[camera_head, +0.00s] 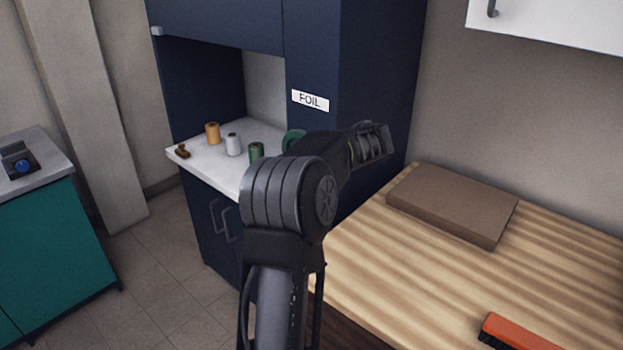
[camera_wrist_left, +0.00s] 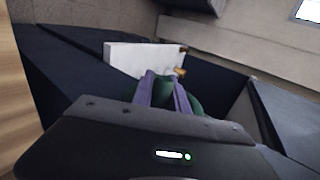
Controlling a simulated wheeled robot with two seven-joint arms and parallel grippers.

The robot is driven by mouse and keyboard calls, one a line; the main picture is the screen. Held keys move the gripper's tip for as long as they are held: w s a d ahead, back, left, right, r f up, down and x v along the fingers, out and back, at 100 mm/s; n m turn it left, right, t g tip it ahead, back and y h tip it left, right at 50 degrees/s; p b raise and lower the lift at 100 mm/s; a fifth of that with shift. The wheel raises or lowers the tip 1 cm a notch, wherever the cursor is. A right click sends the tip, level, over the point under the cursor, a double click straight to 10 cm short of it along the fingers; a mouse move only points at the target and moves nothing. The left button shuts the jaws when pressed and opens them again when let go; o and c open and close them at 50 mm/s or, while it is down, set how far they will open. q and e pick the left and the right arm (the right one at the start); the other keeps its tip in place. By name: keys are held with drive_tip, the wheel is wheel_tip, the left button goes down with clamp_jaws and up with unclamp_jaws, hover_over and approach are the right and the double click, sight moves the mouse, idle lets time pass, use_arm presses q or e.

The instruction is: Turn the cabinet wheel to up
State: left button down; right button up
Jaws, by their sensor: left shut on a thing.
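The dark blue cabinet (camera_head: 375,80) stands at the back, with a FOIL label (camera_head: 310,100) on its front. A green wheel (camera_head: 292,138) sits below the label, mostly hidden behind my arm. In the left wrist view the purple fingers of my left gripper (camera_wrist_left: 165,90) are shut on the green wheel (camera_wrist_left: 196,106), whose rim shows between and beside them. In the head view my left arm crosses the middle and hides its own gripper. The wheel's pointer or markings are hidden, so I cannot tell its setting. My right gripper is not in view.
A white counter (camera_head: 205,165) in the cabinet holds an orange spool (camera_head: 212,133), a white spool (camera_head: 233,145), a green spool (camera_head: 256,152) and a small brown item (camera_head: 182,151). A wooden table (camera_head: 400,265) at right bears a brown box (camera_head: 452,203) and an orange brush (camera_head: 515,333).

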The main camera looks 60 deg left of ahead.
use_arm(q)
drive_tip(key=shift+f, duration=0.2)
drive_tip(key=c, duration=1.3)
unclamp_jaws()
drive_tip(key=shift+r, duration=0.1)
drive_tip(key=b+v, duration=0.1)
drive_tip(key=v, duration=0.6)
drive_tip(key=shift+d+r, duration=0.2)
drive_tip(key=shift+d, duration=0.15)
drive_tip(key=shift+w, duration=0.1)
